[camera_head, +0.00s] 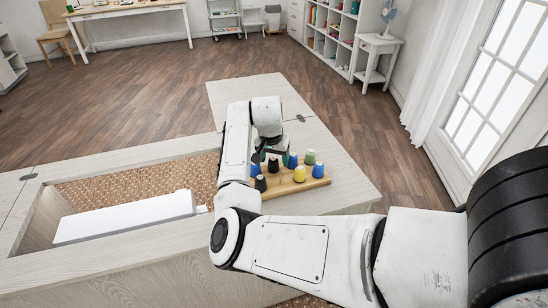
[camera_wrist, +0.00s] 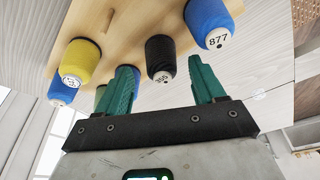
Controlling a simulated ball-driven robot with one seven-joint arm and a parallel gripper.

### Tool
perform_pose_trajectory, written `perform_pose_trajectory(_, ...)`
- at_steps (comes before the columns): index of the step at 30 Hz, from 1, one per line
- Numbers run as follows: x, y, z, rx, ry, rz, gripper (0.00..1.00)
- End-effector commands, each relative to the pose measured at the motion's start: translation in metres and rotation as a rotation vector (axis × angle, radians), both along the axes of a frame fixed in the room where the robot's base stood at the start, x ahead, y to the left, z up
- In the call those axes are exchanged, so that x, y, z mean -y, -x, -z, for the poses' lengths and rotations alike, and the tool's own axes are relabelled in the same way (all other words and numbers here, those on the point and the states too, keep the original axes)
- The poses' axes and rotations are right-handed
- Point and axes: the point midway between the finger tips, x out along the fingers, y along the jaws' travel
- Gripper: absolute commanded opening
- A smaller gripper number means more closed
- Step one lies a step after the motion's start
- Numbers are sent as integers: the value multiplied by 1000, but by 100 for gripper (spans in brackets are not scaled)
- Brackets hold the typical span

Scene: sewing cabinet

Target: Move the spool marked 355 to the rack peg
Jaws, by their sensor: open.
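A black spool (camera_wrist: 161,57) stands on the wooden rack (camera_wrist: 128,28) in the wrist view. Its white end label is small and tilted and seems to read 355. My gripper (camera_wrist: 160,66) is open, with its two green fingers either side of this spool's line of view. The spool appears beyond the fingertips; I cannot tell whether they touch it. A small pale mark on the bare board (camera_wrist: 108,22) may be an empty peg. In the head view my gripper (camera_head: 270,153) is over the back left of the rack (camera_head: 285,189), and my arm hides part of it.
A blue spool marked 877 (camera_wrist: 209,22) stands close to the right of the black one. A yellow spool (camera_wrist: 80,62) and blue ones are at left. In the head view a green spool (camera_head: 310,157) is at the rack's back. A white sewing machine (camera_head: 125,219) lies left.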

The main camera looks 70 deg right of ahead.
Motion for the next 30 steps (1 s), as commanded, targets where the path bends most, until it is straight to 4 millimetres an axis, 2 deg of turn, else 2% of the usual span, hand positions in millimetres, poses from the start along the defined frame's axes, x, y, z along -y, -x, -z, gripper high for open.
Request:
perform_pose_trajectory(5, -3, 0, -13, 1, 2, 1, 69)
perform_pose_trajectory(15, -20, 2, -74, 1, 2, 1, 69)
perform_pose_trajectory(19, -25, 2, -91, 2, 2, -1, 69)
perform_pose_trajectory(24, -28, 3, -102, 0, 1, 0, 69)
perform_pose_trajectory(30, -29, 3, -104, 0, 0, 0, 69)
